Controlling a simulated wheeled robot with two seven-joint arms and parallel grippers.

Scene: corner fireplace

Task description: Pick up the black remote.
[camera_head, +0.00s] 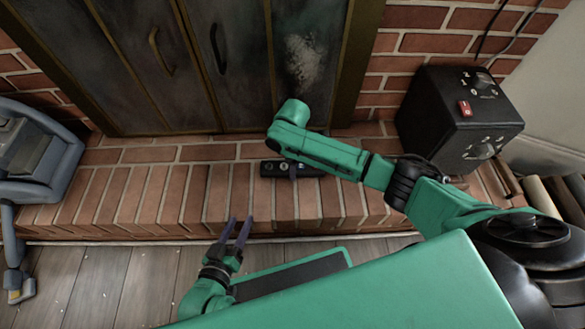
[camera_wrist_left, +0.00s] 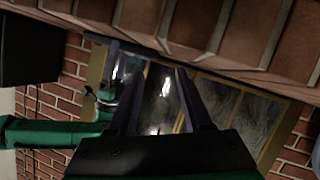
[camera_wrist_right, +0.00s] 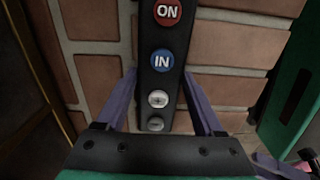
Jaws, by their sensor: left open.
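The black remote (camera_head: 312,170) lies on the brick hearth, partly hidden under my right arm in the head view. In the right wrist view the remote (camera_wrist_right: 161,40) runs lengthwise between the fingers, with a red ON button, a blue IN button and smaller grey ones. My right gripper (camera_wrist_right: 160,76) points down at it, one purple finger on each side, tips close to its edges. I cannot tell whether they press on it. My left gripper (camera_head: 238,220) is open and empty, in front of the hearth; its spread fingers also show in the left wrist view (camera_wrist_left: 148,62).
A black box with knobs and a red switch (camera_head: 462,112) stands on the right of the hearth (camera_head: 150,190). Fireplace doors (camera_head: 185,60) rise behind the remote. A blue-grey object (camera_head: 35,150) stands at the left. The hearth left of the remote is clear.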

